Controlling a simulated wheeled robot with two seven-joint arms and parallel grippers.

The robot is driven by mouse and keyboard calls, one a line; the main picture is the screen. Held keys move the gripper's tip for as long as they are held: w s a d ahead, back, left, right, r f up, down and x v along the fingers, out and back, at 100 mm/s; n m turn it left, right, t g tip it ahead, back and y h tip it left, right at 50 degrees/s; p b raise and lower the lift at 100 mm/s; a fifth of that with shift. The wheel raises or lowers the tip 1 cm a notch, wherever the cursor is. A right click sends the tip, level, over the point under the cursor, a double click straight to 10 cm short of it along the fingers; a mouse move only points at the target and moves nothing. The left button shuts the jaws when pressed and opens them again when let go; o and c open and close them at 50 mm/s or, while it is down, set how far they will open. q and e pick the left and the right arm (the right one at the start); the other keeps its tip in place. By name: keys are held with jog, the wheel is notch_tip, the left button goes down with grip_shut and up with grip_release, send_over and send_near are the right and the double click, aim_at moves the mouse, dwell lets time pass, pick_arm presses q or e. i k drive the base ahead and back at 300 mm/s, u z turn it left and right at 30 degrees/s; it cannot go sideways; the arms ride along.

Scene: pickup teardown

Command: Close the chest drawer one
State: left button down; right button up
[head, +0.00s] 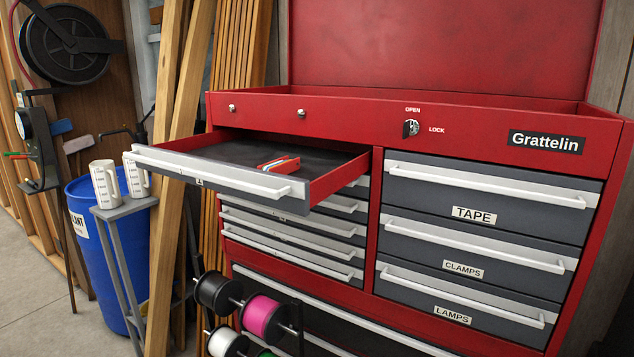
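The chest drawer one (318,190) is the top left drawer of a red tool chest (500,110) in the head view. It stands pulled well out, with a long white handle bar (215,174) across its front and a small label below the bar. A small red and grey item (279,163) lies inside on the dark drawer floor. The label is too small to read surely. Neither of my grippers is in view.
The drawers below and the TAPE (479,214), CLAMPS and LAMPS drawers at right are shut. Wire spools (264,318) stand low in front of the chest. White measuring jugs (104,184), a blue barrel (95,265) and leaning planks (178,210) are at left.

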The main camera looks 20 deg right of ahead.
aim_at(227, 160)
jog(key=z, duration=0.9)
jog(key=i, duration=0.9)
jog(key=u, duration=1.1)
